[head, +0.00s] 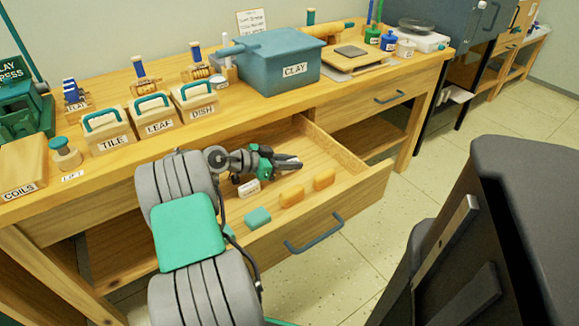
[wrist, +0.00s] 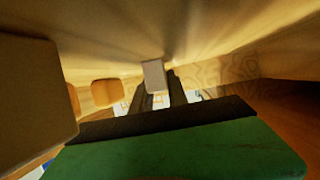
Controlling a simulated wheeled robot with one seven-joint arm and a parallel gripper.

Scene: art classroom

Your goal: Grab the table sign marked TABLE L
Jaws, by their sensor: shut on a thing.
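My gripper (head: 290,162) is inside the open drawer, reaching in from the left. In the wrist view its two dark fingers (wrist: 158,95) are shut on a small pale block (wrist: 153,75) at their tips. I cannot read any lettering on this block, so I cannot tell whether it is the TABLE L sign. In the head view the fingers hide most of what they hold. A small white sign (head: 249,188) with dark print lies in the drawer just below my gripper; its print is too small to read.
The open drawer (head: 350,200) also holds two orange blocks (head: 292,197) (head: 324,180) and a teal block (head: 257,217). The worktop (head: 240,108) above carries a blue CLAY box (head: 280,65) and labelled TILE, LEAF and DISH boxes. A dark chair-like shape (head: 500,230) stands at right.

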